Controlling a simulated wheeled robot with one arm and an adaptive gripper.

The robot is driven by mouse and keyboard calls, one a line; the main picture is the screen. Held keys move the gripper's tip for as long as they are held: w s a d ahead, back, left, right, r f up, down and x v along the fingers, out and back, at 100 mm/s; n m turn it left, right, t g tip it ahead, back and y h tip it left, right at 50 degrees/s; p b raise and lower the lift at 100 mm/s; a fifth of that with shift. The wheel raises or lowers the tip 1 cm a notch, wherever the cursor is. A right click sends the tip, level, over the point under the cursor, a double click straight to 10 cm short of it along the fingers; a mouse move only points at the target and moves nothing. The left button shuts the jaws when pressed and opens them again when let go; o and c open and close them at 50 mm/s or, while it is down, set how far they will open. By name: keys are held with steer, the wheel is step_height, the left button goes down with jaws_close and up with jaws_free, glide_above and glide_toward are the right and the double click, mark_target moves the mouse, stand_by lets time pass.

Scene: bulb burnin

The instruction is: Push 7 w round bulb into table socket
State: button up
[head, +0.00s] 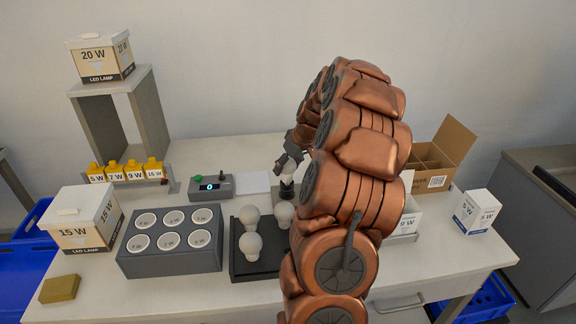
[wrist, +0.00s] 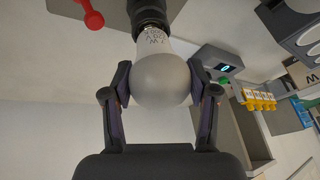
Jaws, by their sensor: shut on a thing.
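My gripper (wrist: 160,84) is shut on a white round bulb (wrist: 163,74), one finger on each side of its globe. Print on the bulb's neck appears to read 7 W. The bulb's neck end meets the black table socket (wrist: 149,14) at the top of the wrist view; its metal cap is not visible. I cannot tell how deep it sits. In the head view my gripper (head: 293,153) is above the bulb (head: 289,167), which stands roughly upright over the dark socket (head: 287,189). My arm hides the area to the right.
A display box (head: 211,186) reads 0 left of the socket. In front are a grey holder (head: 170,263) with several round wells and a black tray (head: 238,267) with three bulbs. An open carton (head: 446,160) stands right. A red knob (wrist: 94,19) is beside the socket.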

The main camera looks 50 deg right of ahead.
steer(key=shift+f, duration=0.15)
steer(key=o, duration=1.2)
steer(key=shift+c, duration=0.2)
steer(key=v, duration=1.2)
